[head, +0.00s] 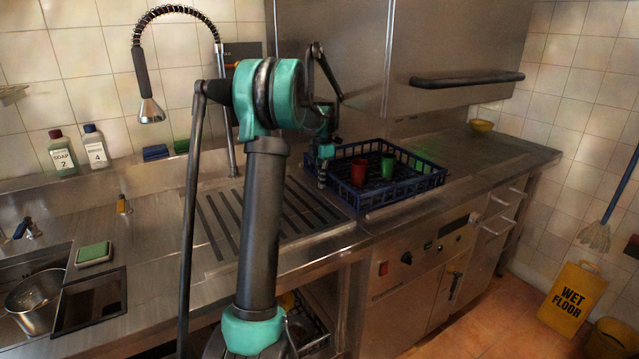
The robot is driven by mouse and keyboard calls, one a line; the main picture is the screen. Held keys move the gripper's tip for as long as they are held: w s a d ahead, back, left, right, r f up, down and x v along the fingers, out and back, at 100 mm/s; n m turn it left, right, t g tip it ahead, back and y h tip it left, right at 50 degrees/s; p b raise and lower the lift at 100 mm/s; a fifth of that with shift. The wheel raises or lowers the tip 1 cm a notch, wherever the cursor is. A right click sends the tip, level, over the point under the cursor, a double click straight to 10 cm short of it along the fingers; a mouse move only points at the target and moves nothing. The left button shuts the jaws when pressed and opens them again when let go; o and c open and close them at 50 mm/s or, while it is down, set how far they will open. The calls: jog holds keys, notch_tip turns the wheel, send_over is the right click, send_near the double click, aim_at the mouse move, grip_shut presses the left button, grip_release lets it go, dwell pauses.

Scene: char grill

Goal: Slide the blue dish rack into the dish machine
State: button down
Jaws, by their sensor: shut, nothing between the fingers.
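The blue dish rack (408,187) sits on the steel counter in the middle of the head view, in front of the dish machine. A red cup (358,172) and a green cup (388,166) stand in it. The dish machine (455,45) is a large steel housing with a dark horizontal handle (466,79); its hood is raised above the rack. My gripper (322,184) is shut and empty, pointing down at the rack's left end. I cannot tell whether it touches the rack. My arm hides part of the counter and the area behind it.
A slotted drain board (215,222) lies left of the rack. The counter right of the rack (490,150) is clear up to a yellow bowl (481,125). A sprayer (150,108) hangs at the left. A wet floor sign (572,300) stands at the right.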

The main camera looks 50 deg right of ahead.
jog(key=w+a, duration=0.3)
jog(key=a, duration=0.7)
jog(key=w+a, duration=0.2)
jog(key=a, duration=0.7)
jog(key=w+a, duration=0.3)
jog(key=a, duration=0.7)
jog(key=shift+w+a, duration=0.3)
jog(key=s+d+h, duration=0.1)
jog(key=d, duration=0.1)
jog(key=s+d+r+h, duration=0.1)
jog(key=s+d, duration=0.1)
jog(key=s+d+r+h, duration=0.1)
jog(key=s+d, duration=0.1)
jog(key=d, duration=0.1)
jog(key=shift+g+h, duration=0.4)
jog(key=s+d+r+n+h, duration=0.1)
jog(key=s+d+r+h, duration=0.45)
jog(key=d, duration=0.25)
jog(key=g, duration=0.1)
send_near(332, 191)
notch_tip(332, 191, down, 4)
jog(key=shift+d+r+y, duration=0.15)
jog(key=shift+r+y, duration=0.05)
jog(key=shift+y, duration=0.05)
jog(key=d, duration=0.3)
jog(key=shift+s+d+f, duration=0.1)
jog(key=shift+s, duration=0.2)
jog(key=shift+d, duration=0.45)
